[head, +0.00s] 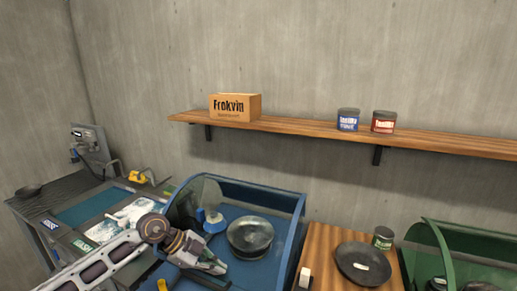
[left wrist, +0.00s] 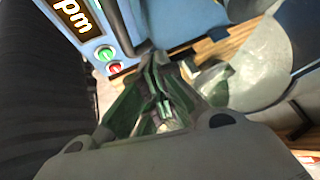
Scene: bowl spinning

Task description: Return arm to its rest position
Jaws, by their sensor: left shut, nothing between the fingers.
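My left arm comes in from the lower left in the head view, and its gripper (head: 220,267) is shut and empty. The gripper is over the front left of the blue machine (head: 288,200). It is in front of and to the left of a round grey bowl (head: 249,240) inside that machine, and looks apart from it. In the left wrist view the closed fingers (left wrist: 165,112) point toward a blue panel (left wrist: 115,25) with an "rpm" display, a green button (left wrist: 106,54) and a red button (left wrist: 115,68). My right gripper is not in view.
A wooden table (head: 318,240) holds a dark bowl (head: 362,265) and a green can (head: 383,239). A wall shelf (head: 290,128) bears a box (head: 235,107) and two cans.

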